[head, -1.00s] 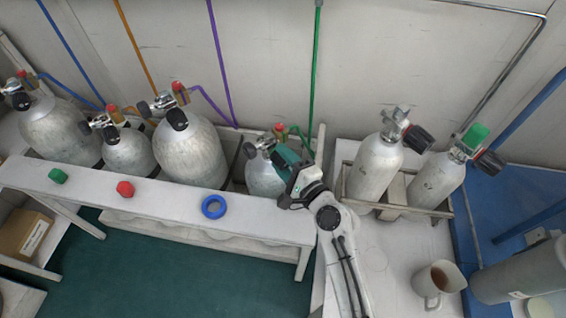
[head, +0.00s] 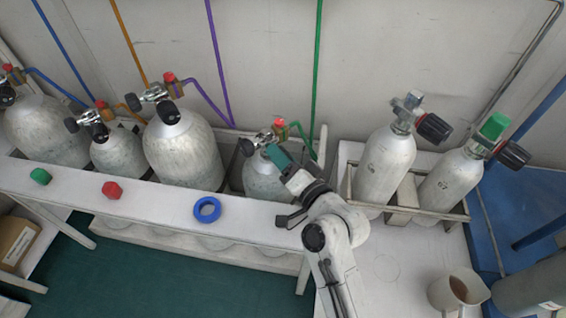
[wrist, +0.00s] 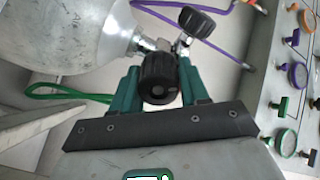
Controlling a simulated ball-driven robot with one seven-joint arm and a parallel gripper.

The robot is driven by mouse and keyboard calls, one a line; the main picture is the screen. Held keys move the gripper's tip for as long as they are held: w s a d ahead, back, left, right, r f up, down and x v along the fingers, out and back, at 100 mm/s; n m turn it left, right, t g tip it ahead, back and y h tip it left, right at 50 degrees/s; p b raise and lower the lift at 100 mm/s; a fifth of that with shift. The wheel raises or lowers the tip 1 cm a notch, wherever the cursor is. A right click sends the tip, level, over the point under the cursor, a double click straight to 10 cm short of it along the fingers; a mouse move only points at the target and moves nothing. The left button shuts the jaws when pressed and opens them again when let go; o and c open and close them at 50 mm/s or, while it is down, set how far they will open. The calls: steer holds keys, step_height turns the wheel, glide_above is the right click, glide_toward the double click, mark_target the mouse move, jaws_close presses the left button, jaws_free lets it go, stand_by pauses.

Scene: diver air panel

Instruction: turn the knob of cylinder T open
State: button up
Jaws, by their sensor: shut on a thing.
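The cylinder at my gripper (head: 268,153) is a grey-white bottle (head: 262,182) with a green hose, at the right end of the long bench rack. I cannot read a letter T on it. In the wrist view its body (wrist: 70,30) fills the upper left, lying sideways in the picture. Its black ribbed knob (wrist: 158,78) sits between the green fingers of my gripper (wrist: 158,90), which is shut on it. In the head view my gripper hides most of this knob. A second black knob (wrist: 196,22) on the valve stays clear of the fingers.
Three more cylinders with blue, orange and purple hoses stand left, the nearest being large (head: 183,155). Two cylinders (head: 385,165) stand in a right rack. The white bench (head: 150,205) carries a blue ring (head: 207,210) and loose caps. A jug (head: 457,290) stands front right.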

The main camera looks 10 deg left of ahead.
steer(key=shift+f+n+b, duration=0.15)
steer(key=shift+n+b, duration=0.95)
steer(key=shift+n, duration=0.5)
steer(key=o, duration=1)
steer(key=shift+o, duration=0.2)
steer(key=v, duration=1)
steer(key=shift+s+d, duration=0.2)
steer(key=shift+s, duration=0.15)
